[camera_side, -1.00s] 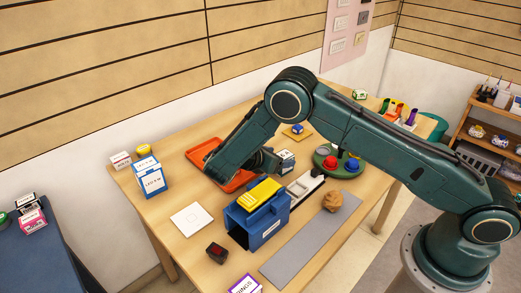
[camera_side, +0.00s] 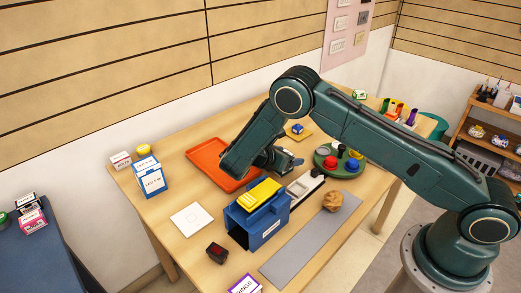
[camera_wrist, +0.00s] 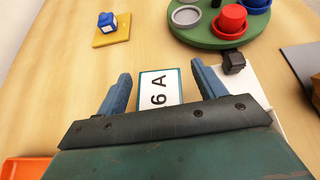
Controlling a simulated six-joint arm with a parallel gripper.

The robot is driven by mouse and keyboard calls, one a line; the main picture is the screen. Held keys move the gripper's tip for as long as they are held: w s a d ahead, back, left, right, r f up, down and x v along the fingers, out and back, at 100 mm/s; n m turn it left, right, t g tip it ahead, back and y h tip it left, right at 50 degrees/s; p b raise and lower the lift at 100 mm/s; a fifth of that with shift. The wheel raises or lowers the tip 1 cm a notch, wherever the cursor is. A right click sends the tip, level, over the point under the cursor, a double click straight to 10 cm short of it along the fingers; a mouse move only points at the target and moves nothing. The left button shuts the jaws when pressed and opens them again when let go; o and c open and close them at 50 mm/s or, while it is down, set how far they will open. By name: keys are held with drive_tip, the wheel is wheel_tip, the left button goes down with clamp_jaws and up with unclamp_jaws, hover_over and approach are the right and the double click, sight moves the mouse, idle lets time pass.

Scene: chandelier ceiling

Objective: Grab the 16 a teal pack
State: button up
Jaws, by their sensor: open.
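The 16 A pack (camera_wrist: 160,87) is a small box with a white label and a teal edge. In the wrist view "6 A" shows on it, sideways, and its near end is hidden behind my gripper's dark bar. My gripper (camera_wrist: 161,70) is open, with one blue finger on each side of the pack. Gaps show between the fingers and the pack; I cannot tell how deep the fingers reach. In the side view my gripper (camera_side: 284,160) is over the pack's place and hides most of it.
An orange tray (camera_side: 205,155) lies left of my gripper. A blue box with a yellow top (camera_side: 262,193) stands in front. A green round board (camera_side: 338,171) with red and blue pieces is at right. A small blue-and-white block on a yellow pad (camera_wrist: 112,30) sits beyond.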

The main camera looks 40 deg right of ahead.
drive_tip(key=c, duration=1.2)
drive_tip(key=shift+o, duration=0.2)
wheel_tip(320, 180, up, 20)
idle(0.7)
